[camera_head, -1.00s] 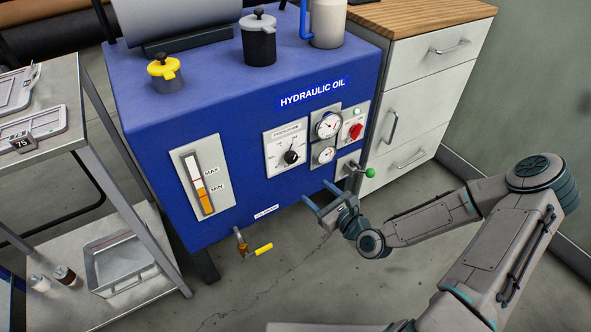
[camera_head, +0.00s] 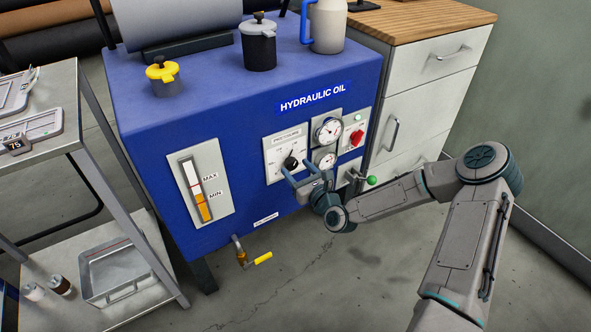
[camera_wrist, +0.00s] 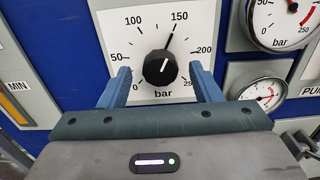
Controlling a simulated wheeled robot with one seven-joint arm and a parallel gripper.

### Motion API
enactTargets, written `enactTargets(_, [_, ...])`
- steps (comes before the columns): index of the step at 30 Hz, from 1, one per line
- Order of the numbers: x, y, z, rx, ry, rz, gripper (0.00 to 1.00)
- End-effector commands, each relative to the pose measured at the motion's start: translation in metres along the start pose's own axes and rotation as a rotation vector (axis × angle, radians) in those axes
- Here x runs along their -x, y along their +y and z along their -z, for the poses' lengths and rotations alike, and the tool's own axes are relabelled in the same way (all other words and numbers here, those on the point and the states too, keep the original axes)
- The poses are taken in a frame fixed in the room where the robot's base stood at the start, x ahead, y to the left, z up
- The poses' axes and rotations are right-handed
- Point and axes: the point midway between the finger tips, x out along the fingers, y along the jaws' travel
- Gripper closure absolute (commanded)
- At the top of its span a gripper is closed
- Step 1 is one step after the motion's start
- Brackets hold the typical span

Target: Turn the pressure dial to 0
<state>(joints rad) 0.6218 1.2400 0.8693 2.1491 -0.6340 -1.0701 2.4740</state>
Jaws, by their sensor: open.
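The pressure dial is a black round knob (camera_wrist: 160,67) with a white mark, on a white plate (camera_wrist: 113,37) with a scale from 0 to 250 bar. Its pointer stands at about 150, just short of that tick; 0 is at the lower left. In the head view the knob (camera_head: 290,162) is on the blue tank's front. My gripper (camera_head: 297,169) is open just in front of and below the dial. In the wrist view its blue fingers (camera_wrist: 160,70) stand left and right of the knob, with gaps. I cannot tell whether they reach around it in depth.
Two gauges (camera_head: 327,131) (camera_head: 325,159) and a red switch (camera_head: 357,137) sit right of the dial. A green-knobbed lever (camera_head: 371,180) is at the lower right. A level gauge (camera_head: 199,188) is to the left. A yellow-handled drain valve (camera_head: 260,259) is below.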

Motion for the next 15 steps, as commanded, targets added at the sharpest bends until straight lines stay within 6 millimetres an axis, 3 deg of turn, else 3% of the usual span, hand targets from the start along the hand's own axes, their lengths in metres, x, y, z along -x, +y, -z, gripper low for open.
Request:
enactTargets(5, [-0.0121, 0.0003, 0.0003, -0.001, 0.001, -0.001, 0.42])
enactTargets(13, [-0.0134, 0.0002, 0.0001, -0.001, 0.001, 0.0, 0.42])
enactTargets(15, [-0.0133, 0.0003, 0.0001, -0.001, 0.001, -0.001, 0.59])
